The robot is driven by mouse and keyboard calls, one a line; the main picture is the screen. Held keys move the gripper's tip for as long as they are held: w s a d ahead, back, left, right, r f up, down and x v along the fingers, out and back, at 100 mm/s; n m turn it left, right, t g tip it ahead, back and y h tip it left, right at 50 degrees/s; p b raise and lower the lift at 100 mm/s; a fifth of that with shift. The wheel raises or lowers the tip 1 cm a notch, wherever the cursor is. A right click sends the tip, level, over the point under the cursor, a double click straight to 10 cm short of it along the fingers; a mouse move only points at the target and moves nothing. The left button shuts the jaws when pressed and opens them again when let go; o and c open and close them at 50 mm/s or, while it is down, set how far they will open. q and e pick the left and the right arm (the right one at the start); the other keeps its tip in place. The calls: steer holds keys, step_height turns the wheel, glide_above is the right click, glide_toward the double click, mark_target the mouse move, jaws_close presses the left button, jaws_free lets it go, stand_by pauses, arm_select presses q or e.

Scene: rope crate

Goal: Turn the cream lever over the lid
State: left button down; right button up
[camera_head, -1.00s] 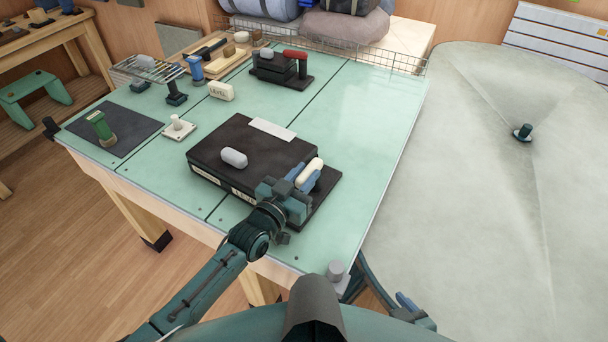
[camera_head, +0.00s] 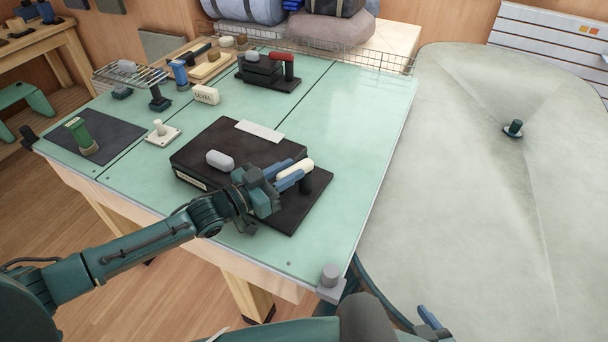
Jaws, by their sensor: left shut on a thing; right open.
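The cream lever (camera_head: 304,164) sits at the right end of the dark box, beside a short black post (camera_head: 314,181) on a dark base plate (camera_head: 298,221). My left gripper (camera_head: 290,173) comes in from the left, its blue fingers shut on the lever and partly hiding it. The box's dark lid (camera_head: 205,144) is flat, with a grey rounded knob (camera_head: 220,160) and a white label (camera_head: 259,131). I cannot tell whether the lever overlaps the lid's edge. My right gripper (camera_head: 431,318) is low at the bottom edge, open, far from the box, mostly cut off.
The green table holds a red-handled black clamp (camera_head: 268,72), a cream "LEVEL" block (camera_head: 206,94), a white knob plate (camera_head: 161,133) and a green-handled tool (camera_head: 81,136) on a dark mat. The table right of the box is clear.

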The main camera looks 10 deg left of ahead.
arm_select(q)
steer(key=c, duration=1.2)
jaws_free()
steer(key=shift+o, duration=0.2)
steer(key=v, duration=1.3)
steer(key=shift+b, duration=0.35)
